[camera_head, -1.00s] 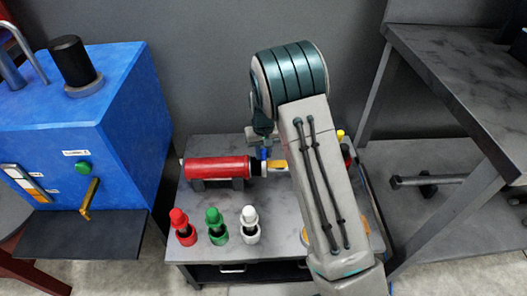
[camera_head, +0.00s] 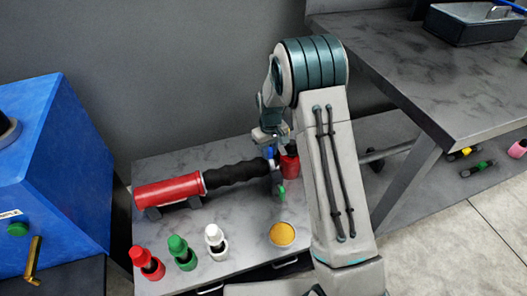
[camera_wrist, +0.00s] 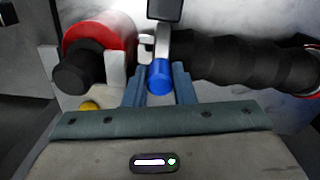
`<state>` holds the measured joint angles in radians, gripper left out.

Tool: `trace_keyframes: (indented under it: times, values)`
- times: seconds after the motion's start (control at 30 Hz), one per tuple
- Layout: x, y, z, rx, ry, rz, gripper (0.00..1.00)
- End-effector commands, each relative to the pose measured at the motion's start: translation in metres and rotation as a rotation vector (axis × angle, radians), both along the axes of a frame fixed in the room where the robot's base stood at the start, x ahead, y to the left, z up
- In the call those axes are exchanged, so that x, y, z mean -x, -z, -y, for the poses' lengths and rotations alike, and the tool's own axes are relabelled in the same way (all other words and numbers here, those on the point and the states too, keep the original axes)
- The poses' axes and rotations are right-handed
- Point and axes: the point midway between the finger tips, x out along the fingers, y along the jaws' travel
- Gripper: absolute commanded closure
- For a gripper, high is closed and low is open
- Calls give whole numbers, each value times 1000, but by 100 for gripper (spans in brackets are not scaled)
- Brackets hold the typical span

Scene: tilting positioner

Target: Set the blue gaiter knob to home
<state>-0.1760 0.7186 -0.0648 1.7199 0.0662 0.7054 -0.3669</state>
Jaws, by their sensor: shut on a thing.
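The blue gaiter knob (camera_wrist: 159,77) sits between the two fingers of my gripper (camera_wrist: 160,87) in the wrist view, which is shut on it. In the head view the blue knob (camera_head: 269,152) shows small beneath my wrist. The black ribbed gaiter (camera_head: 237,172) stretches from the red cylinder (camera_head: 168,192) to the knob. In the wrist view the gaiter (camera_wrist: 235,63) runs off to the right. A red part (camera_head: 289,165) stands just right of the knob; it shows in the wrist view (camera_wrist: 112,33) with a black end.
Red (camera_head: 148,262), green (camera_head: 181,250) and white (camera_head: 215,240) knobs stand at the bench's front. A yellow disc (camera_head: 283,234) lies right of them. A blue machine (camera_head: 60,170) stands left. A grey table (camera_head: 430,90) stands right, beyond my arm.

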Motion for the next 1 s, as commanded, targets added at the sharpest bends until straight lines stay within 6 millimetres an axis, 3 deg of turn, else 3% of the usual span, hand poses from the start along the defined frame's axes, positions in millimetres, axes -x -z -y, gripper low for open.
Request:
trace_keyframes:
  times: [0.4,0.43,0.5,0.83,1.0]
  values:
    - [-2,0,10,3,9,0,100]
    - [-2,0,10,3,9,0,68]
    - [-2,0,10,3,10,0,55]
    - [-2,0,7,5,8,2,55]
    - [3,0,-10,3,6,3,55]
